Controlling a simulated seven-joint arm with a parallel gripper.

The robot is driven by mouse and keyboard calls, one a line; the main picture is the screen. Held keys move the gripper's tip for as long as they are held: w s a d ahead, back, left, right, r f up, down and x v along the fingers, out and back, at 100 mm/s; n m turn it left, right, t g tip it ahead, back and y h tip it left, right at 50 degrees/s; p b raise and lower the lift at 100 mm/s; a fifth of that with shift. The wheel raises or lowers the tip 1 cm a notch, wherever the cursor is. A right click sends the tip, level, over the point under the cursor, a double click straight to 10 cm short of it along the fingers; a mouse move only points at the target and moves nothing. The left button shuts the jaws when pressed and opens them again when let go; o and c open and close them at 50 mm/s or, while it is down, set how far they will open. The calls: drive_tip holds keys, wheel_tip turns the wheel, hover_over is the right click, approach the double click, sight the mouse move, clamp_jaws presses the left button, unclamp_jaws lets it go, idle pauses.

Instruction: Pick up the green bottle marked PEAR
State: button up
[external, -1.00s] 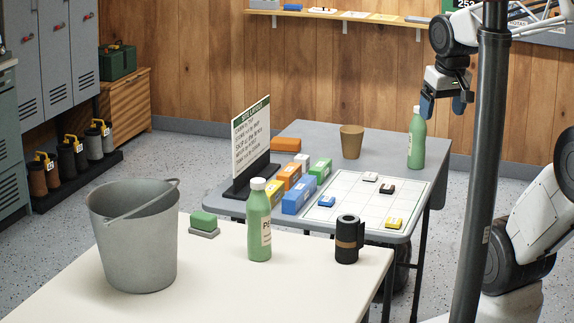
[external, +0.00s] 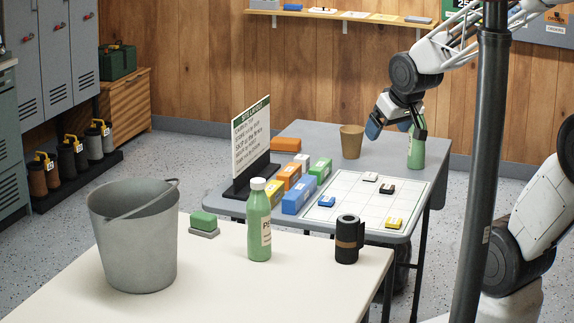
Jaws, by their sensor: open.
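A green bottle (external: 259,225) with a white cap stands upright on the near cream table. Its pale label is turned to the right and only a first letter like P can be read. A second green bottle (external: 416,152) stands upright on the far grey table; its label cannot be read. My gripper (external: 397,132) is open and empty, pointing down over the far table. Its right finger overlaps the far bottle's upper part in the picture and hides its cap. I cannot tell if they touch. The near bottle is well away from my gripper.
A tan cup (external: 352,142) stands left of the far bottle. A white grid board (external: 350,205), coloured boxes (external: 299,194) and a sign (external: 251,140) share that table. A dark pole (external: 480,170) rises at right.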

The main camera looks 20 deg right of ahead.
drive_tip(key=w+a+f+n+t+y, duration=0.1)
drive_tip(key=w+a+f+t, duration=0.1)
drive_tip(key=w+a+f, duration=0.35)
drive_tip(key=n+t+y, duration=0.3)
drive_tip(key=n+y, duration=0.1)
drive_tip(key=y, duration=0.2)
approach(269, 217)
drive_tip(key=x, duration=0.5)
drive_tip(key=shift+w+d, duration=0.15)
drive_tip(key=shift+x, duration=1.25)
drive_tip(key=shift+x, duration=2.6)
